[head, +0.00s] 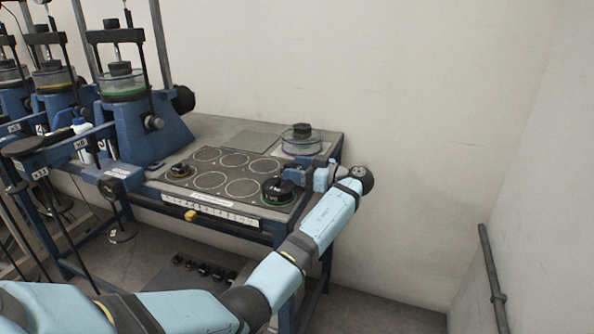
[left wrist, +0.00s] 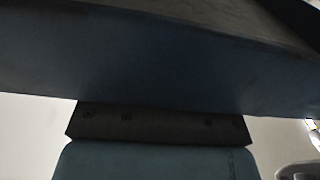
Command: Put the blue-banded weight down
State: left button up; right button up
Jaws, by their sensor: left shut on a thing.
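My left gripper (head: 291,177) reaches in over the right end of a dark tray (head: 213,198) with ringed round places. It is shut on a black weight (head: 277,191) at the tray's front right. The weight looks upright; a green line shows around its lower edge, and I see no blue band on it. I cannot tell whether it rests on the tray or hangs just above it. The left wrist view shows no weight. My right gripper is not in view.
A clear dish with a black weight on it (head: 302,140) stands behind the gripper at the bench's back right. Blue loading frames (head: 143,125) crowd the left. Several ringed places (head: 208,181) between are empty. A wall is behind; a yellow block (head: 190,215) is at the front edge.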

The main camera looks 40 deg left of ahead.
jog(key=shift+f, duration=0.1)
pick_arm(q)
jog(key=o, duration=0.8)
jog(key=shift+w+d, duration=0.1)
jog(key=shift+d, duration=0.25)
jog(key=v, duration=1.1)
jog(key=shift+w+d+p, duration=0.1)
jog(key=shift+d+p, duration=0.05)
jog(key=shift+p, duration=0.25)
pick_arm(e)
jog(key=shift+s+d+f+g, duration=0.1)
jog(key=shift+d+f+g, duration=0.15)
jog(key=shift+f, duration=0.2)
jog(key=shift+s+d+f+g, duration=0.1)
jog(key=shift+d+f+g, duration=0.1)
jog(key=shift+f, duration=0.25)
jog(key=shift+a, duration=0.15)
